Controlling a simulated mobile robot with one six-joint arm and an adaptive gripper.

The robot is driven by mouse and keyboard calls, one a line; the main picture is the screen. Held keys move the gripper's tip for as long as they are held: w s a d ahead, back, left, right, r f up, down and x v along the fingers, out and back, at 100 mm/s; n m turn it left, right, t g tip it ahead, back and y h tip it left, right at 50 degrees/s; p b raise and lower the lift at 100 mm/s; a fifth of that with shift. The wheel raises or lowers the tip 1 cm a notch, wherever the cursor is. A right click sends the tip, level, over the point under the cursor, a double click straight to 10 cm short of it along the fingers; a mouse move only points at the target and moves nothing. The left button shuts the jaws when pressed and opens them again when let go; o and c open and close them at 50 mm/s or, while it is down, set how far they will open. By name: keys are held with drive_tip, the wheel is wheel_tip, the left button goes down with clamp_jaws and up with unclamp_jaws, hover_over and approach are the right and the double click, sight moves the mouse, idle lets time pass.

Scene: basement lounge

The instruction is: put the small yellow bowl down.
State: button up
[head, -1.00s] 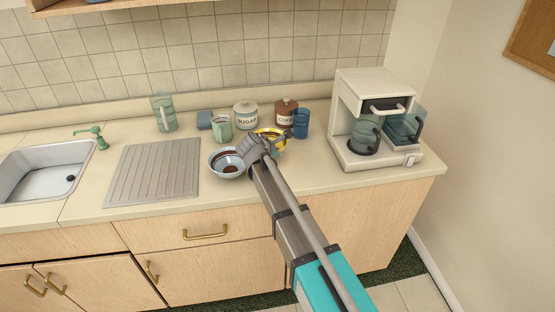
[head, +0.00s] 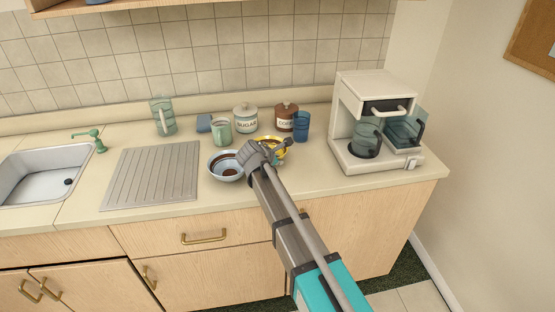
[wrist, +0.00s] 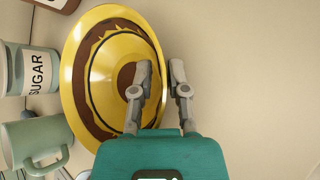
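The small yellow bowl (head: 267,138), with brown bands inside, appears to rest on the counter among the crockery, partly hidden behind my gripper (head: 268,150). In the wrist view the bowl (wrist: 92,70) is upright and fills the left half. My gripper's fingers (wrist: 160,75) straddle its near rim, one finger over the inside and the other just outside. A narrow gap shows between the fingertips, so the gripper looks slightly open. Contact with the bowl's wall is hard to make out.
A blue-and-brown bowl (head: 223,170) sits close left of my gripper. A green mug (head: 220,131), sugar jar (head: 245,121), coffee jar (head: 285,117) and blue cup (head: 301,126) stand behind. The coffee machine (head: 375,90) is right. Counter (head: 310,165) is clear before it.

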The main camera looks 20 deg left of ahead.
drive_tip(key=shift+o, duration=0.7)
drive_tip(key=shift+r, duration=0.2)
drive_tip(key=shift+r+p, duration=0.15)
drive_tip(key=shift+p, duration=0.15)
drive_tip(key=shift+s+r, duration=0.2)
drive_tip(key=p+v, duration=0.7)
drive_tip(key=v, duration=0.4)
drive_tip(key=shift+s, duration=0.15)
